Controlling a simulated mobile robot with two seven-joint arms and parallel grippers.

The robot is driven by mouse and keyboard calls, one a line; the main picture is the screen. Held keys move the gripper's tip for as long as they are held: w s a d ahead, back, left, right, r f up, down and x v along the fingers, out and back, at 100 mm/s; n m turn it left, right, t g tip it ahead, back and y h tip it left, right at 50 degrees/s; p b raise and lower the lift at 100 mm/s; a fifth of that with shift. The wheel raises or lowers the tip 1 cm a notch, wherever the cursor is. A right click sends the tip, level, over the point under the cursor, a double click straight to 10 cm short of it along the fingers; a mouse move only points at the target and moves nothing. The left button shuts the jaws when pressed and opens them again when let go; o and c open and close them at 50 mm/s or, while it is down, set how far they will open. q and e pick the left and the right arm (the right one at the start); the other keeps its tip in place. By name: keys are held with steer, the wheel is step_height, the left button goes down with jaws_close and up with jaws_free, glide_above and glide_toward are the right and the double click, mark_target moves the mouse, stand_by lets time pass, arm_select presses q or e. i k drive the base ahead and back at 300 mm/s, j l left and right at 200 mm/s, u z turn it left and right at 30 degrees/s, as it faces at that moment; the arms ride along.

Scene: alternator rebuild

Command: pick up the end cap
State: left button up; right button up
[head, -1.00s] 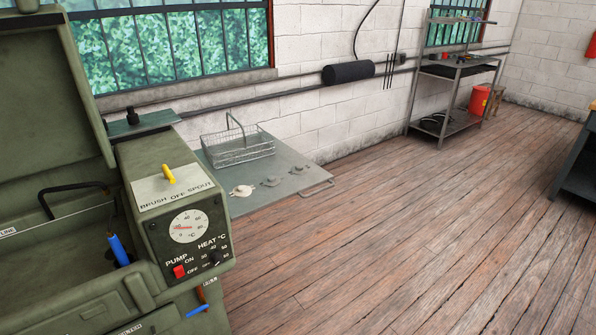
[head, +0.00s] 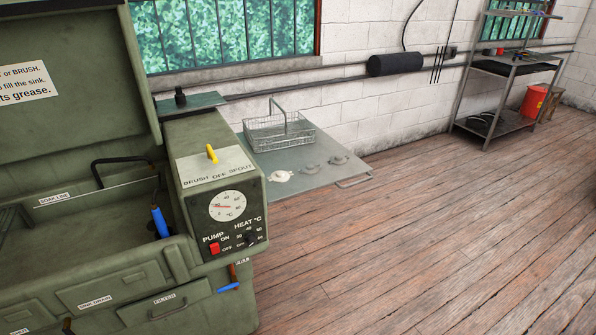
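Several small flat metal parts lie in a row on the grey side shelf (head: 312,186). The nearest is a pale part (head: 280,176); behind it to the right are a darker grey part (head: 310,168) and another grey part (head: 339,160). They are too small to tell which, if any, is the end cap. Neither of my grippers is in view.
A green parts washer (head: 215,205) with a raised lid fills the left side. A wire basket (head: 279,132) stands at the shelf's back. A metal rack (head: 510,75) and a red bucket (head: 533,101) stand far right. The wooden floor is clear.

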mark_target(278, 176)
steer(key=i+l+u, duration=0.1)
steer(key=l, duration=0.25)
steer(key=i+l+u, duration=0.1)
steer(key=i+l, duration=0.15)
steer(key=l, duration=0.15)
steer(key=i+l, duration=0.15)
steer(key=l, duration=0.25)
steer(key=i+l+u, duration=0.15)
steer(key=l, duration=0.25)
steer(key=i+l+u, duration=0.1)
steer(key=l, duration=0.3)
